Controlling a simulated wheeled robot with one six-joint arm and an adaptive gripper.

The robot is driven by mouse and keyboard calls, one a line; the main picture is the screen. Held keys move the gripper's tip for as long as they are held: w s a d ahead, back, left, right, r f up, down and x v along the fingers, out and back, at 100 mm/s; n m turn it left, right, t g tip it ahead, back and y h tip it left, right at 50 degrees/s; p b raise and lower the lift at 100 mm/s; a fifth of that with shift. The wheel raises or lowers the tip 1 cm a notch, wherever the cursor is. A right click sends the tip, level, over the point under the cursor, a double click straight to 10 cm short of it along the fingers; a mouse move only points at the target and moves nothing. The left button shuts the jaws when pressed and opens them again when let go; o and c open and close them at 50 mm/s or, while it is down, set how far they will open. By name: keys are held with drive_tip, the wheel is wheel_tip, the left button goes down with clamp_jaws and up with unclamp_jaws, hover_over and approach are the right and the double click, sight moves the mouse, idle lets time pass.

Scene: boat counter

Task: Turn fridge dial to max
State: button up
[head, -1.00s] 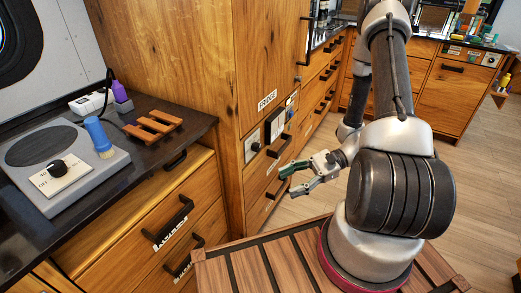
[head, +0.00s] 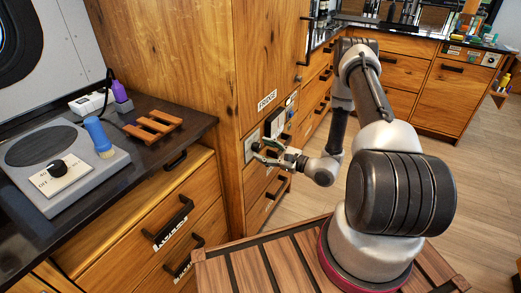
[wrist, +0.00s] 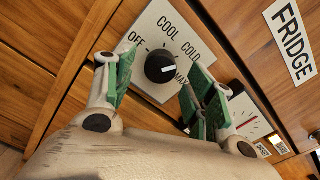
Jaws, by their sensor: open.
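The fridge dial (wrist: 158,66) is a round black knob on a white plate marked OFF, COOL, COLD and MAX. Its short white mark points to the right in the wrist view, roughly between COLD and MAX. In the head view the dial's plate (head: 250,146) is on the wooden fridge front, with the knob partly hidden by my fingers. My gripper (wrist: 161,72) is open, with one green-padded finger on each side of the knob in the wrist view. I cannot tell whether the pads touch it. My gripper also shows in the head view (head: 267,153).
A FRIDGE label (wrist: 291,38) and a gauge panel (wrist: 246,120) with a red needle are right of the dial. A counter device with an OFF-marked knob (head: 57,168) stands at left. Drawer handles (head: 173,221) stick out below the counter.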

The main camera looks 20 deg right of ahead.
drive_tip(key=shift+x, duration=1.05)
drive_tip(key=c, duration=1)
drive_tip(key=shift+c, duration=0.2)
drive_tip(key=m, duration=0.5)
drive_tip(key=shift+s+m, duration=0.1)
drive_tip(key=shift+m, duration=0.3)
drive_tip(key=m, duration=0.5)
drive_tip(key=shift+a+m, duration=0.1)
drive_tip(key=shift+m, duration=0.6)
drive_tip(key=o, duration=1)
